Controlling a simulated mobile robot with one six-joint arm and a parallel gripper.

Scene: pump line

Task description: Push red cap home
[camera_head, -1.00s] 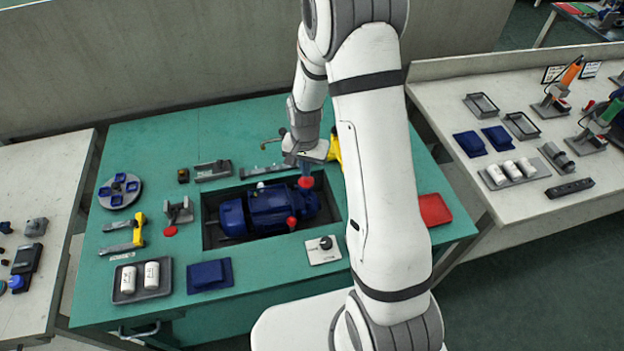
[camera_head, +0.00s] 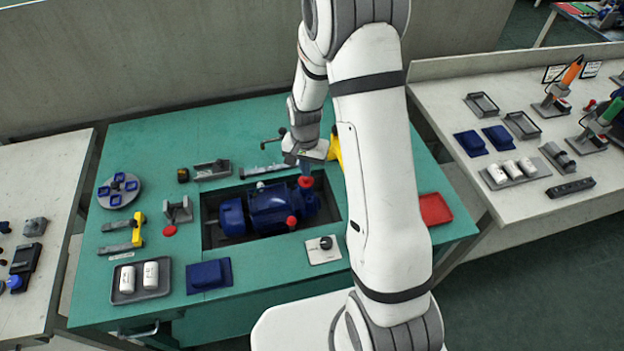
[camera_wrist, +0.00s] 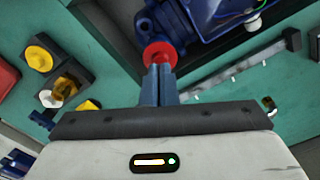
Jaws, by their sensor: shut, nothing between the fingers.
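The blue pump (camera_head: 268,208) lies in the dark recess of the green bench. One red cap (camera_head: 306,181) is at its far right end, directly under my gripper (camera_head: 305,173). In the wrist view this red cap (camera_wrist: 160,53) shows at the tips of my gripper (camera_wrist: 160,72), whose fingers are together with nothing between them. The fingertips overlap the cap's near edge; I cannot tell whether they press on it. How far the cap is seated is hidden. A second red cap (camera_head: 291,221) stands on the pump's near side.
A switch plate (camera_head: 323,249) sits in front of the recess, and a red tray (camera_head: 434,209) lies to the right. A grey rail (camera_wrist: 235,66) runs close to my fingers in the wrist view. A tray with white cylinders (camera_head: 142,294) is front left.

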